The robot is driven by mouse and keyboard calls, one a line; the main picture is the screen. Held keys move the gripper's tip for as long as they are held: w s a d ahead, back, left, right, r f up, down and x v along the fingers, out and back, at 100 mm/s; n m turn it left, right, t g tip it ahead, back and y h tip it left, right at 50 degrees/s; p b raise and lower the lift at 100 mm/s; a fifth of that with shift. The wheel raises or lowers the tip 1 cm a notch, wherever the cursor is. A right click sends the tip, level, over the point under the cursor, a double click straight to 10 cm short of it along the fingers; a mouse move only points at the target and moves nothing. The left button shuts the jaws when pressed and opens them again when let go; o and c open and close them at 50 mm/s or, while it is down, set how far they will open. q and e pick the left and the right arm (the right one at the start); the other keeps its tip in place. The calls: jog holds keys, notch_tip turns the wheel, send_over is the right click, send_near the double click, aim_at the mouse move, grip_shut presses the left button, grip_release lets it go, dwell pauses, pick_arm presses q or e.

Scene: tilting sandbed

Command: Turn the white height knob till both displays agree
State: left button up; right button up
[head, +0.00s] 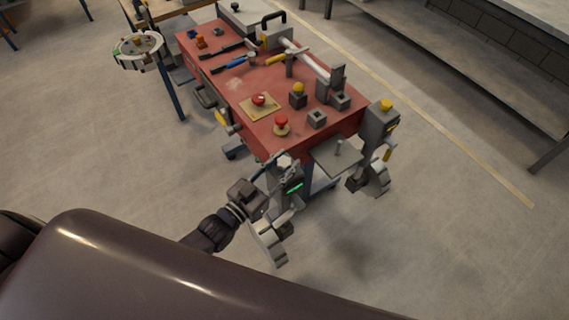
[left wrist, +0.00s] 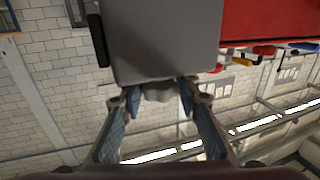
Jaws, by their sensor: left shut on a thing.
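My left gripper (head: 279,165) is at the front left corner of the red table, beside a small unit with a lit green display (head: 294,187). The digits are too small to read. The knob's upper part is hidden by the housing. A second grey unit (head: 380,122) with a yellow top stands at the table's right corner. I cannot make out a second display's reading. My right gripper is not in view.
The red table (head: 250,80) carries red push buttons, grey blocks and several hand tools. A grey plate (head: 337,157) juts out at its front edge. A round ring-shaped fixture (head: 138,50) stands to the left. The floor in front is open.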

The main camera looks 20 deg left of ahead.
pick_arm(q)
jog(key=m+g+h+b, duration=0.2)
jog(key=h+b, duration=0.1)
jog(key=b, duration=0.1)
jog(key=m+g+h+b, duration=0.6)
jog(key=b, duration=0.1)
jog(key=shift+w+a+f+b, duration=0.1)
jog(key=shift+f+b, duration=0.2)
jog(key=m+g+h+b, duration=0.1)
jog(key=g+b, duration=0.1)
jog(key=shift+r+m+g, duration=0.15)
jog(key=shift+m+g, duration=0.25)
jog(key=shift+r+m+g+h+b, duration=0.15)
jog(key=shift+m+g+h+b, duration=0.2)
jog(key=shift+g, duration=0.25)
jog(key=o, duration=1.2)
jog(key=shift+c, duration=0.2)
jog(key=v, duration=1.2)
